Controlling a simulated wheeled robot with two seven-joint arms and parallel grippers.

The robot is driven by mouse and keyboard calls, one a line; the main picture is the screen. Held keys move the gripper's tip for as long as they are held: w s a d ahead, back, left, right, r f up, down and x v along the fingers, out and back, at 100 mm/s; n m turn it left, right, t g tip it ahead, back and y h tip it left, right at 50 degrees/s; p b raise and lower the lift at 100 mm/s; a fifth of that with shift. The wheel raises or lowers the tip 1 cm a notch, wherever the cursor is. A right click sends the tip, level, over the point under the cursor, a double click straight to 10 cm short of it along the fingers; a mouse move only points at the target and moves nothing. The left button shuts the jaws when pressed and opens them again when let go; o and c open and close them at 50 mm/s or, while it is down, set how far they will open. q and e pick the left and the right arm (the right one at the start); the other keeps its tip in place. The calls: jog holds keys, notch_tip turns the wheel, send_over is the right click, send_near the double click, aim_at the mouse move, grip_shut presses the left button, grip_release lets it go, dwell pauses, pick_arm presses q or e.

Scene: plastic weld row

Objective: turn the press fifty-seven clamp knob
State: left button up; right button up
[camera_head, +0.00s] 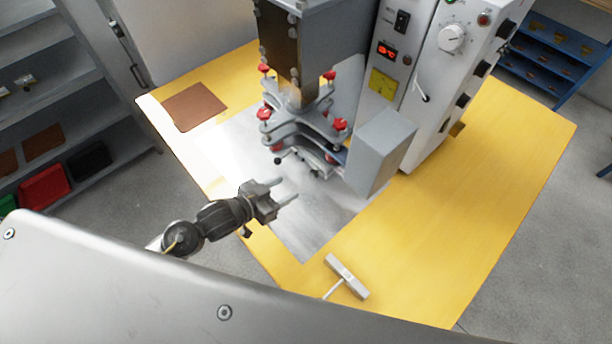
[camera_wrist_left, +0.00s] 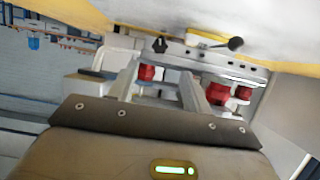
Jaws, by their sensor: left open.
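The press (camera_head: 310,30) stands on the yellow table, with a grey clamp fixture (camera_head: 298,112) under its column. Several red clamp knobs show on the fixture, one at its front left (camera_head: 264,113) and one at its right (camera_head: 340,124). I cannot read which press is number fifty-seven. My left gripper (camera_head: 289,191) is open and empty, in front of the fixture and apart from it in the head view. In the left wrist view, red knobs (camera_wrist_left: 146,72) show between and beside the fingers (camera_wrist_left: 160,85). My right gripper is not in view.
A white control box (camera_head: 440,60) with dials and a grey block (camera_head: 380,150) stand right of the fixture. A T-shaped tool (camera_head: 346,277) lies near the table's front edge. A brown mat (camera_head: 194,106) lies at the left. The table's right side (camera_head: 480,190) is clear.

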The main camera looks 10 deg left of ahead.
aim_at(312, 175)
pick_arm(q)
jog(key=p+x, duration=0.1)
jog(key=x, duration=0.9)
jog(key=shift+w+f, duration=0.1)
jog(key=shift+w, duration=0.1)
jog(key=c, duration=1)
jog(key=shift+o, duration=0.2)
jog(key=shift+d+p, duration=0.1)
jog(key=shift+p, duration=0.25)
jog(key=shift+m+t+y, duration=0.3)
jog(key=shift+m+y, duration=0.1)
jog(key=shift+m, duration=0.2)
jog(key=o, duration=1)
jog(key=shift+c, duration=0.2)
